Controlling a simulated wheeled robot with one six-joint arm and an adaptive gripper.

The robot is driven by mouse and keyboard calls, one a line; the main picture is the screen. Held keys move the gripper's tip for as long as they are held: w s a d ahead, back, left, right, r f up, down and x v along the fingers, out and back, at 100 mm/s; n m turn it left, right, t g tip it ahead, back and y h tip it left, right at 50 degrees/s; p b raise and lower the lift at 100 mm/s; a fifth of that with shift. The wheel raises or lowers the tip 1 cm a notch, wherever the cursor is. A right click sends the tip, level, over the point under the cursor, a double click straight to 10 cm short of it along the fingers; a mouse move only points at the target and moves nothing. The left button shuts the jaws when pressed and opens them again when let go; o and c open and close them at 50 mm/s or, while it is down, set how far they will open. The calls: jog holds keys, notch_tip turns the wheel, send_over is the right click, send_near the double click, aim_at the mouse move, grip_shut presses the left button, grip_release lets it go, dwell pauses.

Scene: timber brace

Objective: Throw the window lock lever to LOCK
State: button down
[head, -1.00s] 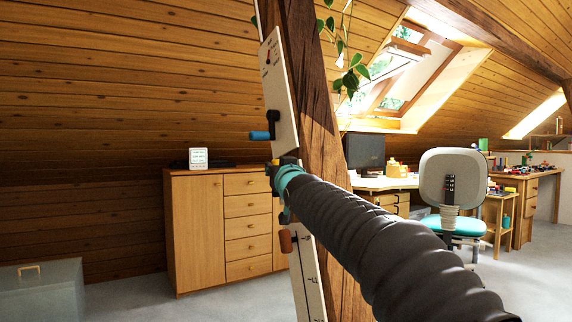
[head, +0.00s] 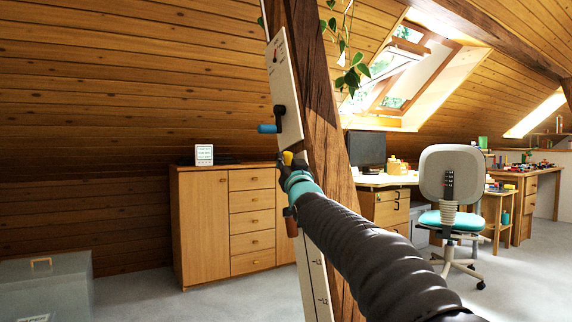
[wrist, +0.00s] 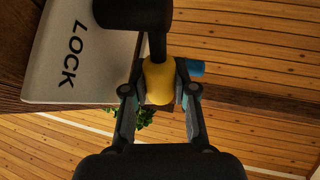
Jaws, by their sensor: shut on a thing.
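The window lock lever has a black arm with a yellow knob (wrist: 159,80); the knob also shows small in the head view (head: 288,158). My gripper (wrist: 160,92) has its two fingers on either side of the knob and is shut on it. A pale panel (wrist: 85,60) marked LOCK lies left of the lever in the wrist view. In the head view this panel (head: 284,90) is mounted on the timber brace (head: 324,130). My gripper (head: 292,172) is at the panel's lower part and hides most of the lever there.
A blue-handled lever (head: 267,128) sits just above my gripper. A brown handle (head: 290,222) is below it, partly behind my arm. A lower pale scale panel (head: 316,278) runs down the brace. A wooden cabinet (head: 205,225) stands behind at left. A chair (head: 450,180) is at right.

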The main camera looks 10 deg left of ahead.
jog(key=shift+f, duration=0.1)
jog(key=c, duration=1.2)
grip_release()
jog(key=shift+v, duration=6)
